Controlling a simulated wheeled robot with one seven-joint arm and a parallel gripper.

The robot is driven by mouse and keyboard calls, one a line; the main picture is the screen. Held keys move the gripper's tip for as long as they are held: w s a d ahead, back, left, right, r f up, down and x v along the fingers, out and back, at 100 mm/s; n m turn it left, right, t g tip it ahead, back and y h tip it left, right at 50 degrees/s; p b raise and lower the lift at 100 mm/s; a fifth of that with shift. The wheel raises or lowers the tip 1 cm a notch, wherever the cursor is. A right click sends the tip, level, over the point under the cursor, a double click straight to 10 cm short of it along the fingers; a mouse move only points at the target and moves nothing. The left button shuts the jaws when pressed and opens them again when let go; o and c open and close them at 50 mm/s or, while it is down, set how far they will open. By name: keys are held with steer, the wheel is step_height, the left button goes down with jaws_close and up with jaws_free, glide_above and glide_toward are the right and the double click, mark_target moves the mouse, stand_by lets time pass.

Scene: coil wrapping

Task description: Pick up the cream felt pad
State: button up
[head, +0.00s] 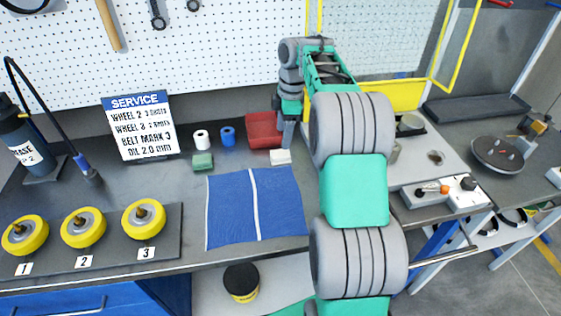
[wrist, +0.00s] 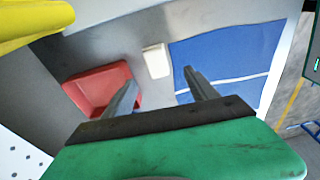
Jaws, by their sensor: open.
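The cream felt pad (head: 280,157) is a small pale block lying on the dark bench, just behind the far right corner of the blue cloth and in front of the red tray. The pad also shows in the wrist view (wrist: 156,61), beyond and between my two fingers. My gripper (wrist: 160,88) is open and empty, its fingers apart and pointing down at the bench. In the head view my gripper (head: 286,135) is at the right end of the red tray, close behind the pad. The fingers do not appear to touch the pad.
The red tray (head: 263,132) is beside the pad, and the blue cloth (head: 228,208) with a white stripe lies in front. A green block (head: 203,161), a white roll (head: 201,139) and a blue roll (head: 228,136) stand to the left. A pegboard rises behind.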

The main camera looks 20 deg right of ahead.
mark_target(281, 152)
steer(key=f, duration=0.5)
steer(key=f+p, duration=0.1)
steer(key=f, duration=0.2)
steer(key=shift+w+a, duration=0.3)
steer(key=shift+w, duration=0.1)
steer(key=shift+c, duration=0.6)
steer(key=c, duration=1.3)
